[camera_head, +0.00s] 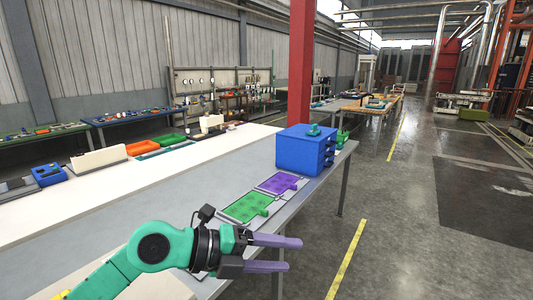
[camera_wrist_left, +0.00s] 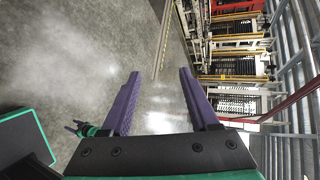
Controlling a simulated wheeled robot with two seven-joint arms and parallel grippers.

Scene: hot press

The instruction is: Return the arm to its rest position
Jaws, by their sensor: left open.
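My left gripper (camera_head: 275,254) is at the bottom middle of the head view, beside the near edge of the long table. Its two purple fingers are apart with nothing between them. In the left wrist view my left gripper (camera_wrist_left: 160,100) also shows open and empty, with the grey floor beyond the fingers. The green left arm comes in from the lower left. My right gripper is in neither view for certain.
On the grey table (camera_head: 215,185) lie a green tray (camera_head: 246,207) and a purple tray (camera_head: 278,183). A blue box (camera_head: 300,152) stands at the table's far end. Open floor (camera_head: 400,240) with a yellow line (camera_head: 347,260) lies to the right.

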